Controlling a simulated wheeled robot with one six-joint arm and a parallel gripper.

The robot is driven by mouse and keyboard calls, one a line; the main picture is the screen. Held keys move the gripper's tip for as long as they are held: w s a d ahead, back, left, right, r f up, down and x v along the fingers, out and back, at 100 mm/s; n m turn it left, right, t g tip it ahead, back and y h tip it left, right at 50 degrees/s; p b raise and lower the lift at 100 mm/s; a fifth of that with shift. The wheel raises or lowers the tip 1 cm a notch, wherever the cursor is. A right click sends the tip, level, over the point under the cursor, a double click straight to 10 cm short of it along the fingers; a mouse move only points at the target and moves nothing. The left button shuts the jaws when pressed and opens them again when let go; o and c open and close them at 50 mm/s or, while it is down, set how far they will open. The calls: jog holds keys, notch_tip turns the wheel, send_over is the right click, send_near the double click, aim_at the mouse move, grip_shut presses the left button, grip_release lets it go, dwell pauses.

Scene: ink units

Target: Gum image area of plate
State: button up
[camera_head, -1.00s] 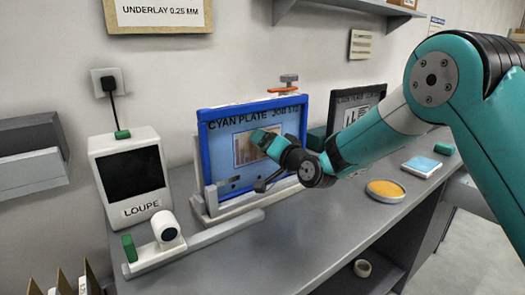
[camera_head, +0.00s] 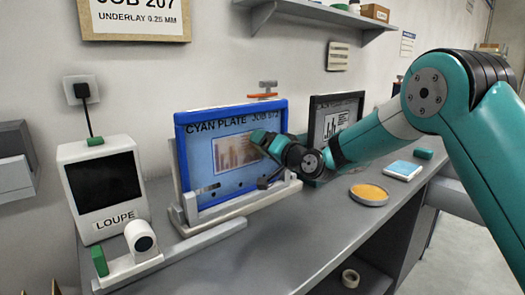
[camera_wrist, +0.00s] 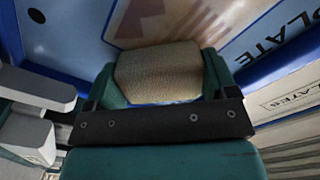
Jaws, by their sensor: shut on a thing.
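The cyan plate (camera_head: 206,165) stands tilted in a blue frame on a grey stand, marked "CYAN PLATE JOB 072". Its brownish image area (camera_head: 232,155) is near the middle, partly hidden by my gripper. My gripper (camera_head: 262,138) is at the right side of the image area.
A round dish with an orange surface (camera_head: 369,193) and a light blue pad (camera_head: 403,170) lie on the bench to the right. A black-framed plate (camera_head: 338,120) stands behind my arm. The loupe unit (camera_head: 103,188) is on the left. The front middle of the bench is clear.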

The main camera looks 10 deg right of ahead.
jog(key=shift+a, duration=0.2)
jog(key=shift+s+a+r+p, duration=0.1)
jog(key=shift+s+a, duration=0.5)
jog(key=shift+a, duration=0.25)
jog(key=shift+s+a+f+p, duration=0.15)
jog(key=shift+s+a, duration=0.45)
jog(key=shift+a, duration=0.3)
jog(key=shift+s+a+r+p, duration=0.1)
jog(key=shift+s+a+r, duration=0.05)
jog(key=shift+s+a, duration=0.6)
jog(key=shift+s+a+p, duration=0.2)
jog(key=shift+s+a, duration=0.35)
jog(key=shift+a, duration=0.3)
jog(key=shift+s+a+p, duration=0.2)
jog(key=shift+s+a, duration=0.35)
jog(key=shift+a, duration=0.25)
jog(key=shift+s+a+p, duration=0.25)
jog(key=shift+s+a, duration=0.2)
jog(key=shift+a, duration=0.3)
jog(key=shift+s+a+p, duration=0.2)
jog(key=shift+s+a, duration=0.25)
jog(key=shift+a, duration=0.3)
jog(key=b, duration=0.3)
send_near(215, 155)
jog(key=shift+w+a, duration=0.2)
jog(key=shift+w, duration=0.3)
